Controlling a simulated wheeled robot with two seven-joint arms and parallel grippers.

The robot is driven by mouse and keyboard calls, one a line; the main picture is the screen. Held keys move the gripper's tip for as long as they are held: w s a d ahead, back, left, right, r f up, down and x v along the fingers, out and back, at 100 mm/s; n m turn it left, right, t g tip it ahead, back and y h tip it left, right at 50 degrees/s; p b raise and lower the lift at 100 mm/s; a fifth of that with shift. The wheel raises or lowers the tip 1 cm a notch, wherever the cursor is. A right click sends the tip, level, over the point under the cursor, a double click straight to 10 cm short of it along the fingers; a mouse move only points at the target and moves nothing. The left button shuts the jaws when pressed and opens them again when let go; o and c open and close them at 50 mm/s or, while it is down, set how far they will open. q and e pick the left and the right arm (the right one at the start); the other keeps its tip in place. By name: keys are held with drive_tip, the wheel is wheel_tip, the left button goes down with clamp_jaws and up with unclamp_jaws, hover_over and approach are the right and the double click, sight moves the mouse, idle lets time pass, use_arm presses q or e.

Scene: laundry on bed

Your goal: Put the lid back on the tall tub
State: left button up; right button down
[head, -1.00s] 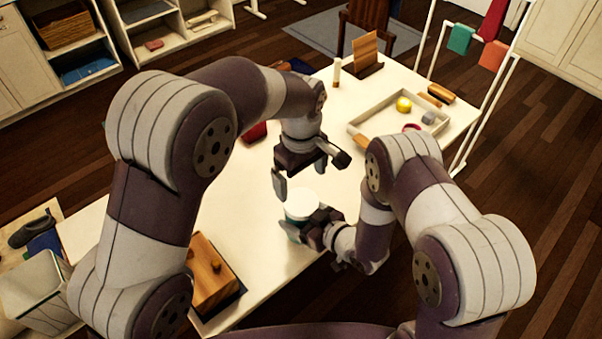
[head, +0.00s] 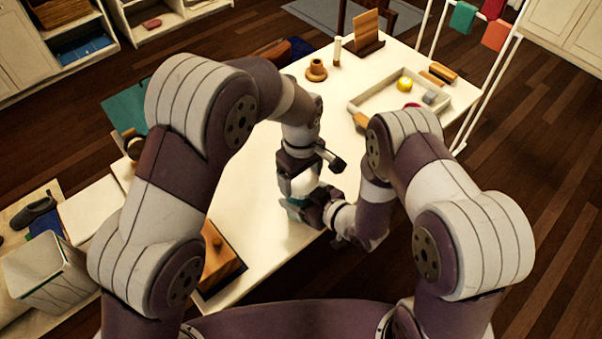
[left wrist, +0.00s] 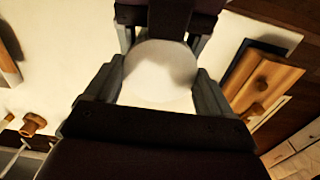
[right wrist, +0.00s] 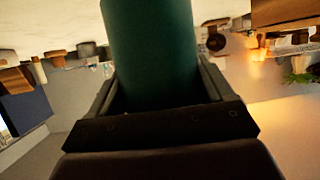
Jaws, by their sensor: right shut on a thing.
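The tall tub is dark teal; its side (right wrist: 150,55) fills the middle of the right wrist view, upright between the fingers. My right gripper (head: 308,208) is shut on it from the right, low in the head view. A round white lid-like top (head: 304,184) shows above the teal; the left wrist view shows it as a white disc (left wrist: 160,72). My left gripper (head: 299,180) points down over it, one finger on each side of the disc. Whether the fingers press on it, and whether it is seated on the rim, I cannot tell.
A wooden box (head: 220,258) sits at the near left table edge. A shallow tray (head: 376,92) with small items stands at the back right. A brown holder (head: 317,70) and a white cylinder (head: 337,50) stand at the back. The table middle (head: 240,190) is bare.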

use_arm(q)
drive_tip(key=shift+c, duration=1.2)
drive_tip(key=m, duration=0.6)
drive_tip(key=shift+m, duration=0.4)
drive_tip(key=o, duration=1)
drive_tip(key=shift+r, duration=2.3)
